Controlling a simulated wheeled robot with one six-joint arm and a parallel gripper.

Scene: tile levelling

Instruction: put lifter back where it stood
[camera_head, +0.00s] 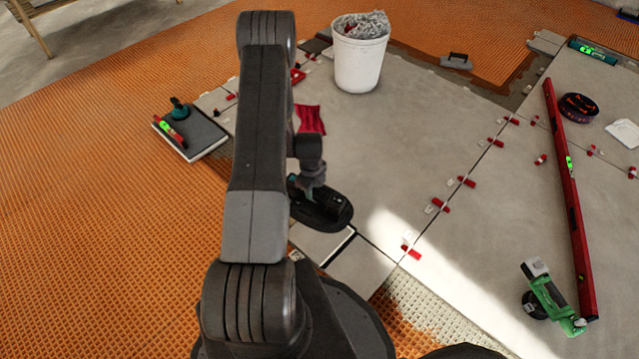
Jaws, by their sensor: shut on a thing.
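The black lifter (338,215), with a long rounded base, is below the wrist of my arm, over the pale tiles near the lower middle of the head view. My gripper (314,195) is shut on its upper part. My arm partly covers the lifter's left side, and the fingertips are hard to make out against it. I cannot tell whether its base touches the tiles.
A white bucket (358,65) stands behind. A red level (572,190) and a green tool (551,300) lie at right. Red clips (467,182) line the tile joints. A dark-topped slab (190,132) with a teal-handled tool (179,108) lies left, beside orange matting (90,230).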

